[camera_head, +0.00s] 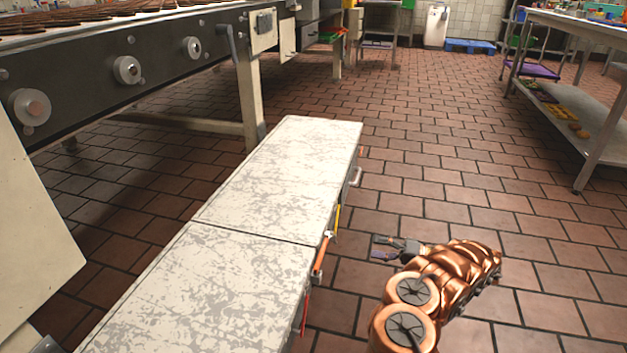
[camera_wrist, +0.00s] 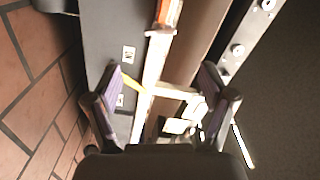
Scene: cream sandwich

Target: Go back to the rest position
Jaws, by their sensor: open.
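My gripper (camera_head: 382,247) is at the end of my copper-coloured arm, at the lower middle right of the head view. It is open, and I see nothing between its fingers. It hangs over the tiled floor, just right of the low cabinet (camera_head: 285,175) with the worn white top. In the wrist view my gripper (camera_wrist: 160,88) shows two dark fingers spread apart. Past them are the cabinet's side and a blurred pale frame.
A conveyor machine (camera_head: 150,68) with round brown items on top stands at the left. Handles stick out of the cabinet's right side near my gripper. A metal table (camera_head: 590,130) stands at the right. The tiled floor (camera_head: 440,130) between is clear.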

